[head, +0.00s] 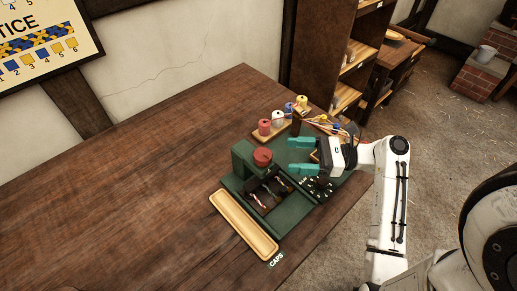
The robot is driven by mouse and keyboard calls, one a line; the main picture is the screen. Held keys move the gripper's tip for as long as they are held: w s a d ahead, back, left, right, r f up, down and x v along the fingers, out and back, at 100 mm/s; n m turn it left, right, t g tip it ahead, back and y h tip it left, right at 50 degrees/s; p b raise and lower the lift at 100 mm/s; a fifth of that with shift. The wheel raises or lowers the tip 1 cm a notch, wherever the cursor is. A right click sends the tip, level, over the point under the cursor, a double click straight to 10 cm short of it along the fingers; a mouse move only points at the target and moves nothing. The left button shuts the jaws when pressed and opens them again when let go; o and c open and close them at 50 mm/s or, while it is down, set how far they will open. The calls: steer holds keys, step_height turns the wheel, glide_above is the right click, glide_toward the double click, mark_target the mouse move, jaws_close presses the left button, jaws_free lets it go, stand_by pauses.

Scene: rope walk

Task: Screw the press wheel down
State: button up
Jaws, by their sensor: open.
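The press wheel is a red round knob (262,155) on top of the dark green press (242,160), near the middle of the head view. Below it, the press bed holds small dark and pale pieces that I cannot make out clearly. My gripper (297,156) is to the right of the wheel, with its two teal fingers spread apart and pointing left. It is open, with nothing visible between the fingers, and apart from the wheel. Part of the green base is hidden behind my gripper.
A long wooden tray (244,226) lies in front of the press, by a "CAPS" label (276,259). Red, white, blue and yellow spools (278,119) stand behind, with coloured strands to the right. The table (120,180) is clear at left; its edge runs along the right.

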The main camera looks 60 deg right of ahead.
mark_target(263, 154)
steer(key=p+x, duration=0.1)
steer(key=x, duration=0.8)
steer(key=shift+f, duration=0.1)
steer(key=c, duration=1)
steer(key=shift+o, duration=0.2)
